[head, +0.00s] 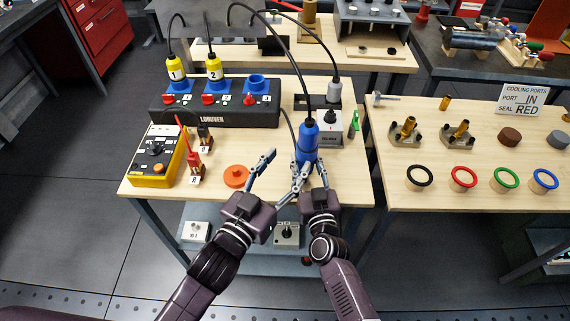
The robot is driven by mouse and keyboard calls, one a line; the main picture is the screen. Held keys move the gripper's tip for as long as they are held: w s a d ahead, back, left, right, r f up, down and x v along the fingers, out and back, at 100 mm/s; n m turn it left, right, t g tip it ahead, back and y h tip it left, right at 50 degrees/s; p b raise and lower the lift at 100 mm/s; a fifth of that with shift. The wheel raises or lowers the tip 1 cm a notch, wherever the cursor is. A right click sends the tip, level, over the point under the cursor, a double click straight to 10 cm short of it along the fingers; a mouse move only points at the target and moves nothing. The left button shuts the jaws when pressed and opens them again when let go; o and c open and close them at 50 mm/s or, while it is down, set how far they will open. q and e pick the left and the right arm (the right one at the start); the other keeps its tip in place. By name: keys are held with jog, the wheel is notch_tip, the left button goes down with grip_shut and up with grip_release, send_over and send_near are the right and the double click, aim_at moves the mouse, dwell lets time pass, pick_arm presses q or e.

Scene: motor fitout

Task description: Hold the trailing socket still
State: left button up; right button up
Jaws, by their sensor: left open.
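The trailing socket appears to be the blue cylindrical connector (307,143), upright near the table's front right with a black cable at its top. My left gripper (284,168) is open, left of and in front of the blue connector; one finger reaches close to its lower end. My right gripper (311,169) is at the connector's lower end, its fingers partly overlapping the left one's. Whether it is closed on the connector cannot be told. The connector's bottom is hidden behind the fingers.
A black panel (190,116) has two yellow plugs fitted and an empty blue socket (257,84). A yellow meter (154,165), red and black clips and an orange disc (236,177) lie left. A grey switch box (329,128) stands close behind. Another table (390,195) holds coloured rings.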

jog(key=o, duration=1.4)
jog(key=shift+c, duration=0.2)
jog(key=v, duration=1.2)
jog(key=shift+s, duration=0.1)
